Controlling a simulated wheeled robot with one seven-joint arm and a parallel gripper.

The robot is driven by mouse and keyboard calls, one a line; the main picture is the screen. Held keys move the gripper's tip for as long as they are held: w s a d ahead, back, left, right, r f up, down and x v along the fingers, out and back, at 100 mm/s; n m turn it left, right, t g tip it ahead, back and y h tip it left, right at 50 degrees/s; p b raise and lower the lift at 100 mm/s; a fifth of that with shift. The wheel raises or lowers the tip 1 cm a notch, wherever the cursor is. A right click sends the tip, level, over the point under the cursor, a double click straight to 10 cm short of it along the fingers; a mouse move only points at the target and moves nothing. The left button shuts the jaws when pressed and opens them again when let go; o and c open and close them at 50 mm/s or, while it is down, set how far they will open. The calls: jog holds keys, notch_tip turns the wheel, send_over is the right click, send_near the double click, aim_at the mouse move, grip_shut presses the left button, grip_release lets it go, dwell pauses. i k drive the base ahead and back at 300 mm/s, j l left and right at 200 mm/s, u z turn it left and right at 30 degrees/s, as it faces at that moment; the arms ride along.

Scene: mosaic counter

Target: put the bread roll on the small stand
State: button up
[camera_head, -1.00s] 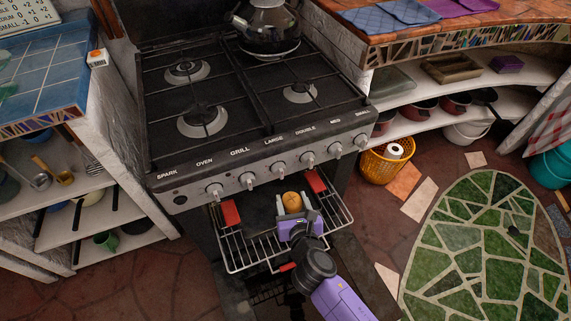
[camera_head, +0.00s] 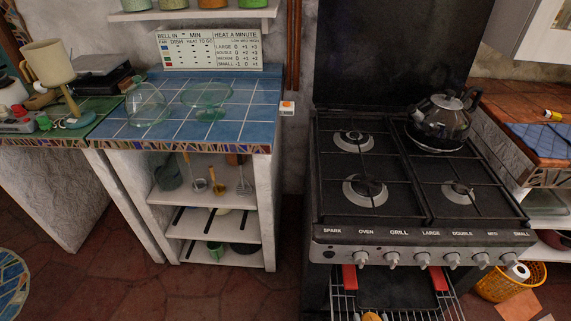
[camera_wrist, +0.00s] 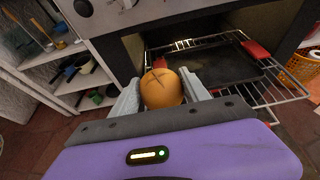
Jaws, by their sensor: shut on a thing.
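The bread roll (camera_wrist: 162,90) is round and golden brown with a cross scored on top. My gripper (camera_wrist: 162,84) is shut on it, one grey finger on each side, and holds it in front of the open oven. In the head view only the top of the roll (camera_head: 371,316) shows at the bottom edge. A small green glass stand (camera_head: 206,96) is on the blue tiled counter (camera_head: 235,125), left of the stove and far from my gripper. Its top looks empty.
A clear glass dome (camera_head: 147,106) stands left of the stand. The stove (camera_head: 420,235) carries a kettle (camera_head: 441,120). The pulled-out oven rack (camera_wrist: 272,98) holds a dark tray with red grips.

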aim_at(207, 94)
jog(key=i+j, duration=0.1)
jog(key=j, duration=1.85)
jog(key=i, duration=0.05)
